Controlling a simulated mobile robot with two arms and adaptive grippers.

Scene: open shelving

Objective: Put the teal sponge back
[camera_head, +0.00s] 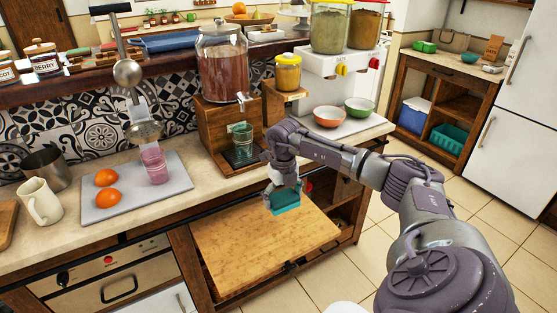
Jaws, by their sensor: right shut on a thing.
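The teal sponge (286,202) is held at the tip of my right gripper (284,186), which points down. The gripper is shut on it. The sponge is over a wooden board or shelf surface (235,245) below the counter; I cannot tell whether it touches that surface. The gripper's fingers are small in the picture and partly cover the top of the sponge. My left gripper is not in the picture.
The counter edge is just behind the gripper. A glass (242,142) stands under a drink dispenser (222,62). An orange bowl (330,116) and a green bowl (359,108) stand to the right. A grey tray (120,207) with oranges lies left.

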